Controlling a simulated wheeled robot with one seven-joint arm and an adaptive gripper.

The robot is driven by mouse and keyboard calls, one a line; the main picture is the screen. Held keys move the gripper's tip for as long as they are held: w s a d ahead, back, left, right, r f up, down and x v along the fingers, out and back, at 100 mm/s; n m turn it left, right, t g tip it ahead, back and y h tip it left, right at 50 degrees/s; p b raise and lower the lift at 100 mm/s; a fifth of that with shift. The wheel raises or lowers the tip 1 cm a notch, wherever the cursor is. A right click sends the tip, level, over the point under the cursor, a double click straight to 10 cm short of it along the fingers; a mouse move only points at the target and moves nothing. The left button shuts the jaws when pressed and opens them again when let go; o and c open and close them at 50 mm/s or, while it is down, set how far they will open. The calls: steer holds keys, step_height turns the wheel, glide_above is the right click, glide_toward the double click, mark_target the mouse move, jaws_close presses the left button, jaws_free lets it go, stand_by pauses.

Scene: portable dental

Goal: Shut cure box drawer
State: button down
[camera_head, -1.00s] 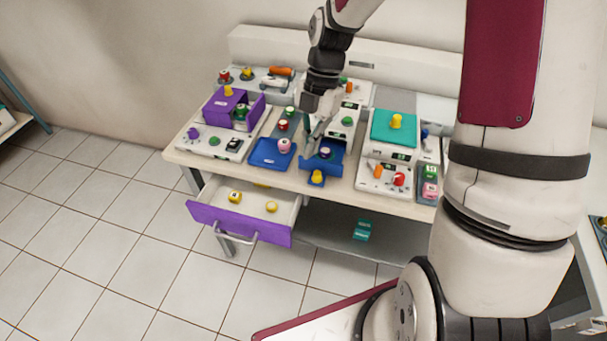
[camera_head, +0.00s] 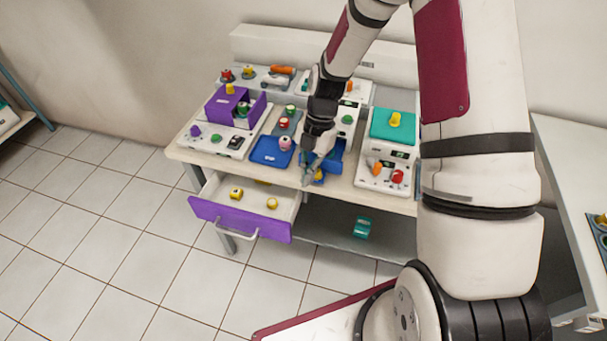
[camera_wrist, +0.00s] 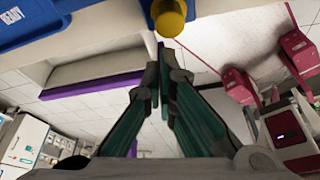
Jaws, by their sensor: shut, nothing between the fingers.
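A blue drawer (camera_head: 334,158) stands pulled out from a white box on the worktop; I take it for the cure box drawer. Its yellow knob (camera_head: 319,176) sits at the front, partly behind my fingers. In the wrist view the yellow knob (camera_wrist: 170,20) is at the top, just beyond my fingertips, with blue drawer (camera_wrist: 212,8) beside it. My gripper (camera_head: 307,182) is shut and empty, pointing down near the drawer's front; its fingertips also show in the wrist view (camera_wrist: 163,50). I cannot tell whether it touches the knob. My gripper hides part of the drawer and whatever lies inside.
A blue tray (camera_head: 272,152) lies left of the drawer, with a pink-topped item (camera_head: 285,143) near it. A white device with a teal lid (camera_head: 393,126) stands right. Below the worktop edge, a purple-fronted drawer (camera_head: 240,219) hangs open. Floor before the table is clear.

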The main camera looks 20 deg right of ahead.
steer(key=shift+w+d, duration=0.35)
steer(key=w+d+b, duration=0.1)
steer(key=w, duration=0.1)
steer(key=w+d+b, duration=0.1)
steer(key=w+d, duration=0.1)
steer(key=w+d+b, duration=0.2)
steer(key=w, duration=0.1)
steer(key=shift+f, duration=0.15)
steer(key=shift+w+d+r, duration=0.2)
steer(key=shift+w+d, duration=0.05)
